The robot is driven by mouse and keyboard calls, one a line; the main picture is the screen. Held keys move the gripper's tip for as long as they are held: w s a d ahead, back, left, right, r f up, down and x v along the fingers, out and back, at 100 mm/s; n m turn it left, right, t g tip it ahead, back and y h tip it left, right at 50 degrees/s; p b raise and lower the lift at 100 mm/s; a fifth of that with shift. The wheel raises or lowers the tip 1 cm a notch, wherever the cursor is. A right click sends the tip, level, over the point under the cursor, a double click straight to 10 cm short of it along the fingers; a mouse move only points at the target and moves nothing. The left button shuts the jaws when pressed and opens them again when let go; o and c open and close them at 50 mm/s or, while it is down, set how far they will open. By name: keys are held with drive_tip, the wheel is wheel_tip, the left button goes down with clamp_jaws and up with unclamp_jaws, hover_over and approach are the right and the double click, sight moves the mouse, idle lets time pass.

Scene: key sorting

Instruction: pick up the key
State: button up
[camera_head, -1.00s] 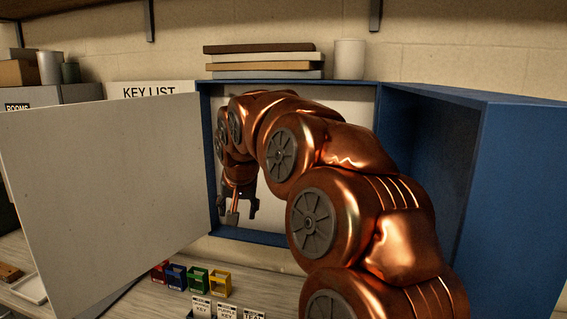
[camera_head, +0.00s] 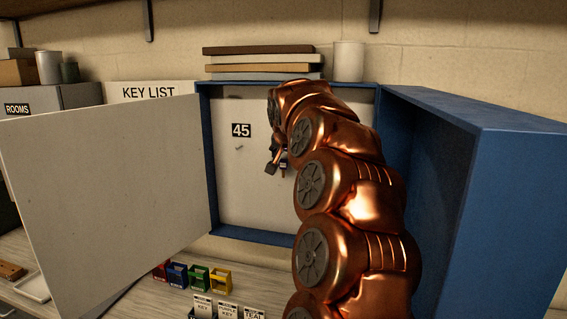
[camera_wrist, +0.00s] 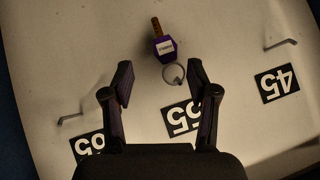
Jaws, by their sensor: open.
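The key (camera_wrist: 164,46) shows in the wrist view with a purple head, a small white label too small to read, a brownish shaft and a metal ring. It hangs against the cabinet's pale back panel, by a number label (camera_wrist: 184,118) that is partly hidden. In the head view my gripper (camera_head: 277,165) is inside the blue cabinet (camera_head: 260,236), in front of the back panel. The key cannot be made out there.
Empty hooks show at the left (camera_wrist: 70,118) and right (camera_wrist: 280,44) in the wrist view. A label reading 45 (camera_head: 241,130) is on the panel. The cabinet's open door (camera_head: 110,190) stands at left. Small coloured boxes (camera_head: 198,277) and name cards (camera_head: 228,309) stand on the counter below.

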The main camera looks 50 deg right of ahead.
sight(283, 159)
drive_tip(key=x, duration=0.1)
drive_tip(key=p+x, duration=0.1)
drive_tip(key=x, duration=0.1)
drive_tip(key=p+x, duration=0.1)
drive_tip(key=shift+w+a+f, duration=0.15)
drive_tip(key=shift+w+f, duration=0.2)
drive_tip(key=shift+w, duration=0.15)
drive_tip(key=shift+c, duration=0.4)
drive_tip(key=c, duration=0.9)
drive_tip(key=shift+r, duration=0.25)
drive_tip(key=shift+r+b, duration=0.35)
drive_tip(key=shift+r, duration=0.15)
drive_tip(key=s+a+b, duration=0.2)
drive_tip(key=a, duration=0.3)
drive_tip(key=s+a+b, duration=0.2)
drive_tip(key=s+a, duration=0.1)
drive_tip(key=a, duration=0.2)
drive_tip(key=s+a+b, duration=0.2)
drive_tip(key=s+a, duration=0.1)
drive_tip(key=a, duration=0.3)
drive_tip(key=shift+s, duration=0.2)
